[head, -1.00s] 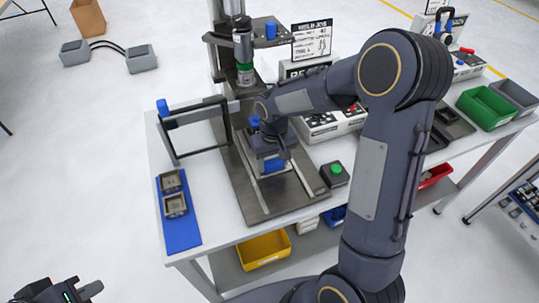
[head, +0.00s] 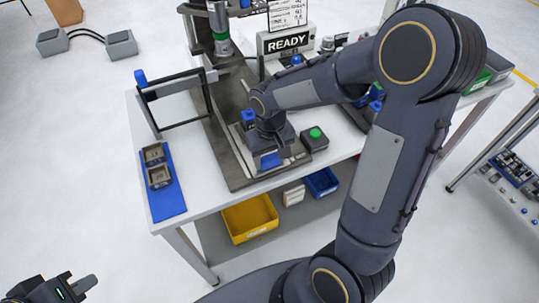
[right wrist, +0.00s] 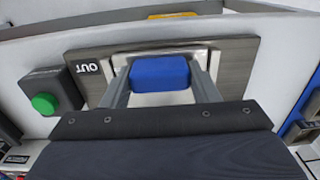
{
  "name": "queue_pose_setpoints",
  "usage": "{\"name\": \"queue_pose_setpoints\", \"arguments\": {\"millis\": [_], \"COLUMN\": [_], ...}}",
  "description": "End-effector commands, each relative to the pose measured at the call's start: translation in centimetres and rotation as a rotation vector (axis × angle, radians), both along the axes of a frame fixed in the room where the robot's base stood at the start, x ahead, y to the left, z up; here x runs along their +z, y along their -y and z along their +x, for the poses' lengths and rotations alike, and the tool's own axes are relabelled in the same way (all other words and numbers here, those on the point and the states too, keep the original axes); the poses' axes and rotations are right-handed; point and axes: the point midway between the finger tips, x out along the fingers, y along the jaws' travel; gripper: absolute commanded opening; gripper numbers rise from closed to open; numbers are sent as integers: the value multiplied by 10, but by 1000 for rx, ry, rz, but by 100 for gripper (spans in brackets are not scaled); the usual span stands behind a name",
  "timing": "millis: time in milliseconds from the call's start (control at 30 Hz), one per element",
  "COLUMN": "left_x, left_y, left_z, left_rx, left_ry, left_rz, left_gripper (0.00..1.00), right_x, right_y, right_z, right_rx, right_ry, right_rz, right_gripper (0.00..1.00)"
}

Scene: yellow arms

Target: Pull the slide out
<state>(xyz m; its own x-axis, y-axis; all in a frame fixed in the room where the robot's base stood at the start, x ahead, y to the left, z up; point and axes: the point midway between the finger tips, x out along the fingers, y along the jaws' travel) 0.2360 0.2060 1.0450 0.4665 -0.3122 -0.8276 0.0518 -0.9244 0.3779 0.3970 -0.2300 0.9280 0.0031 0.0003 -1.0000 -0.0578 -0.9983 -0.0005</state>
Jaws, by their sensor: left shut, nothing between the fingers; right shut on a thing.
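The slide (head: 249,117) sits on rails on a dark metal base plate (head: 236,181) at the bench's front. Its blue handle (head: 270,160) is close to the plate's front edge; the right wrist view also shows the blue handle (right wrist: 160,73), near the OUT label (right wrist: 87,68). My right gripper (head: 272,148) is shut on the handle; the arm partly hides the slide, and the finger contact is hard to make out. My left gripper (head: 82,285) is shut and empty, low at the left, away from the bench.
A green button box (head: 314,139) stands right of the plate. A blue mat (head: 168,204) with two small square parts lies at the left, near a black frame (head: 165,105) with a blue knob. A READY sign (head: 287,40) stands behind. A yellow bin (head: 250,217) is below the bench.

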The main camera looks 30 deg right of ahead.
Motion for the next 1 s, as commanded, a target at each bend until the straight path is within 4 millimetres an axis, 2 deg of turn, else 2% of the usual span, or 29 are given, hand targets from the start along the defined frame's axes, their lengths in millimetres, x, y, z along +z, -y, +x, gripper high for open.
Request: {"name": "queue_pose_setpoints", "arguments": {"millis": [100, 133, 300, 633, 1000], "left_x": [0, 0, 0, 0, 0], "left_y": [0, 0, 0, 0, 0], "left_z": [0, 0, 0, 0, 0], "left_rx": [0, 0, 0, 0, 0], "left_ry": [0, 0, 0, 0, 0], "left_rz": [0, 0, 0, 0, 0], "left_gripper": [0, 0, 0, 0, 0], "right_x": [-1, -1, -1, 5, 63], "right_y": [0, 0, 0, 0, 0], "right_z": [-4, -4, -3, -2, -1], "right_rx": [0, 0, 0, 0, 1], "right_ry": [-14, -14, -11, -5, -5], "right_rz": [0, 0, 0, -1, 0], "right_gripper": [14, 57, 76, 76, 76]}}
